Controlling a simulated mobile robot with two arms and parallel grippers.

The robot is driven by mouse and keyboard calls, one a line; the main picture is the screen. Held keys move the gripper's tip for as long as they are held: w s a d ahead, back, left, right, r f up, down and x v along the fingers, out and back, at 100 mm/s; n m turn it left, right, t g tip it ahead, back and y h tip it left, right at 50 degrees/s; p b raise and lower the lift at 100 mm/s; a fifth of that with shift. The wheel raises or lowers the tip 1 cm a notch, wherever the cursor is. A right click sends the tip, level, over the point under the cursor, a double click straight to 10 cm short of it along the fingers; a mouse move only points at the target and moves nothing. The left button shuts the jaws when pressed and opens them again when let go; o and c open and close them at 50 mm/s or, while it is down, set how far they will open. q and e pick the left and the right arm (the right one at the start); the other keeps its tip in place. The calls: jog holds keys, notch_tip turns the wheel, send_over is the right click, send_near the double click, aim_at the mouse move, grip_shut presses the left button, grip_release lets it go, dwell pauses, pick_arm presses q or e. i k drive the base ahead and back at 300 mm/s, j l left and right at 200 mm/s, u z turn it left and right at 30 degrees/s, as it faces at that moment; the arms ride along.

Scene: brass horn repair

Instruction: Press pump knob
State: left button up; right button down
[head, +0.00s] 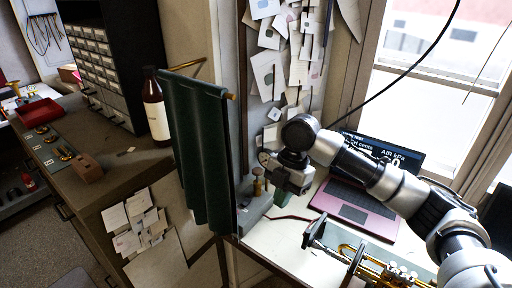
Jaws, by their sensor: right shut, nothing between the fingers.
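A small brass-coloured knob (257,184), which looks like the pump knob, stands upright on a grey box-shaped pump body (256,207) at the left end of the white worktop. My right gripper (281,184) is close to the right of the knob, in front of the wall. It is shut and empty. I cannot tell from this view whether it touches the knob; a small gap seems to show between them. My left gripper is not in view.
A dark green cloth (199,150) hangs from a rod just left of the pump. A laptop (357,203) with an "AIR kPa" readout stands behind my right arm. A brass horn (377,268) lies at the front. A brown bottle (155,108) stands on the left cabinet.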

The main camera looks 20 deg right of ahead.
aim_at(257, 171)
jog(key=i+l, duration=0.2)
jog(key=i, duration=0.3)
jog(key=i+l, duration=0.2)
jog(key=i, duration=0.25)
